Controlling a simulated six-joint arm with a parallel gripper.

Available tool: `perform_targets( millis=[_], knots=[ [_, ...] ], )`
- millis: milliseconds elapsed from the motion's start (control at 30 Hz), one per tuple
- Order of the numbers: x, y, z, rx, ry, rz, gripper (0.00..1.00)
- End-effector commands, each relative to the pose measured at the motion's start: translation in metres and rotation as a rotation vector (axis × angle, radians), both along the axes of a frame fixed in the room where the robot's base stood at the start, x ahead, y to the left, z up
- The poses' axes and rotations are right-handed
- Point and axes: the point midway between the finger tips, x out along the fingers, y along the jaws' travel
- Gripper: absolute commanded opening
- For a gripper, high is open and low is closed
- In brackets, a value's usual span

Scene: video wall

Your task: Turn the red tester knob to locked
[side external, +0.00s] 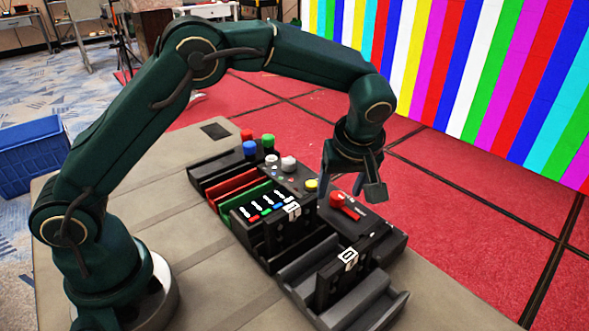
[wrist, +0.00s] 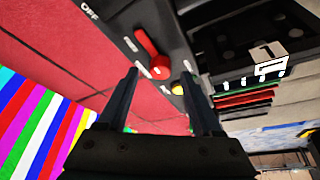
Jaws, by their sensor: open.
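The red knob (side external: 343,204) is a bar-shaped handle on a dark tester panel (side external: 366,226) at the right of the row of units. In the wrist view the red knob (wrist: 152,55) is beyond the fingertips, on the panel with small white labels, one reading OFF. My gripper (side external: 352,190) is above the panel, close to the knob in the picture. In the wrist view my gripper (wrist: 158,75) is open, with its two fingers spread and nothing between them. I cannot tell whether a finger touches the knob.
A yellow button (side external: 311,185) is left of the knob. Red, green, blue and white buttons (side external: 268,146) stand farther back. Black slotted trays (side external: 382,304) and a block with coloured sliders (side external: 268,212) sit in front. The bench (side external: 150,230) is clear at left. A blue crate (side external: 35,150) stands beyond.

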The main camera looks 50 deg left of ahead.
Motion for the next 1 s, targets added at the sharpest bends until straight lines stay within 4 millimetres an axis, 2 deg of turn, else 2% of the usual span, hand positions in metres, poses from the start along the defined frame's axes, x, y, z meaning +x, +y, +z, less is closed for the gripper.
perform_targets(
  millis=[133,433,567,600,1000],
  knots=[
    [0.0022,0.0044,-0.012,0.0,0.002,0.001,0.67],
    [0.0031,0.005,-0.0139,-0.002,-0.001,0.001,0.67],
    [0.0031,0.005,-0.0138,-0.002,-0.001,0.001,0.17],
    [0.0031,0.0049,-0.0137,-0.002,-0.001,0.001,0.02],
    [0.0026,0.0051,-0.0132,-0.002,0.0,-0.049,0.0]
  ],
)
